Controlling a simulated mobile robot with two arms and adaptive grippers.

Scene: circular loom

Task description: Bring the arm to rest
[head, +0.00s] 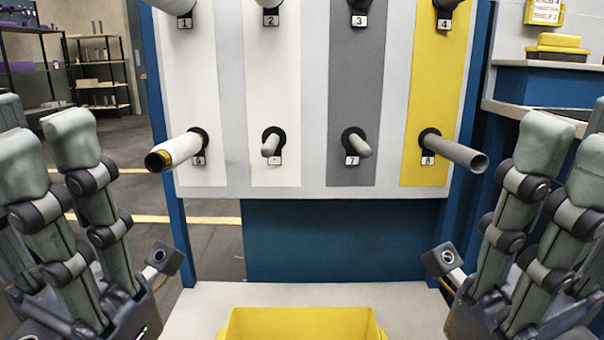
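My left gripper (62,158) is raised at the left edge, its padded fingers pointing up and apart with nothing between them. My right gripper (566,170) is raised at the right edge, also with its fingers apart and empty. Both stand clear of the panel (315,178) in front of me. The panel has white, grey and yellow strips with numbered pegs in two rows. The lower-left peg carries a pale tube (176,151) with a yellow band. A grey tube (458,152) sits on peg 8 at the lower right.
A yellow bin (300,324) stands on the light ledge (200,300) below the panel, cut off by the lower edge. Short pegs 6 (270,146) and 7 (358,146) stick out between the tubes. Shelves (95,70) stand at the back left, a blue counter (540,85) at the right.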

